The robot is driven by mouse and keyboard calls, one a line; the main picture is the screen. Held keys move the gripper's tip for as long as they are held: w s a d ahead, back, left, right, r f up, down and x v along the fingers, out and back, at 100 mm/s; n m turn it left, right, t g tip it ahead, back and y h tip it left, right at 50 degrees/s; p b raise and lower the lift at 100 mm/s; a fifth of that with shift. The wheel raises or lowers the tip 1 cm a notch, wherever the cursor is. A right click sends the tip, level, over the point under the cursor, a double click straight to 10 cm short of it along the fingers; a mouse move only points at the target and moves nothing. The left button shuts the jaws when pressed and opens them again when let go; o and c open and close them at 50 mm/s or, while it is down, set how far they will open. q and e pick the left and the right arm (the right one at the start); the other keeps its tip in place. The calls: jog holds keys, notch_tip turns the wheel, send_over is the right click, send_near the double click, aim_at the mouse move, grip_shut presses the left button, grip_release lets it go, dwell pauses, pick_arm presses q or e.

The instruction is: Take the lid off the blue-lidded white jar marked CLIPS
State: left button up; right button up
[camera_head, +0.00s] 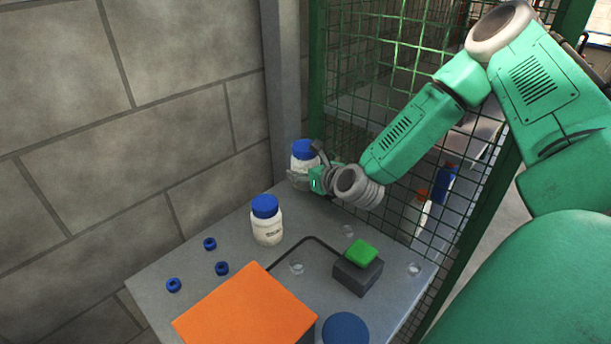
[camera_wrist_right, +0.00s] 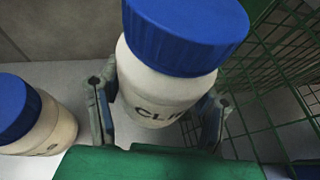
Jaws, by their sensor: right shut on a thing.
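The white jar marked CLIPS (camera_wrist_right: 160,95) has its blue lid (camera_wrist_right: 185,35) on and fills the middle of the right wrist view. In the head view the same jar (camera_head: 303,163) stands at the far back of the table, partly hidden by my gripper. My right gripper (camera_head: 302,180) is shut on the jar's white body, with one finger on each side below the lid. The left gripper is not in view.
A second blue-lidded white jar (camera_head: 267,228) stands to the left. Green mesh (camera_head: 400,120) borders the right, a block wall the left.

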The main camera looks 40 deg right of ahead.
jog(key=shift+a+r, duration=0.3)
jog(key=shift+r, duration=0.6)
jog(key=shift+a+r, duration=0.1)
jog(key=shift+a, duration=0.2)
jog(key=o, duration=0.4)
jog(key=shift+c, duration=0.2)
jog(key=shift+d, duration=0.15)
jog(key=c, duration=0.7)
jog(key=shift+d, duration=0.3)
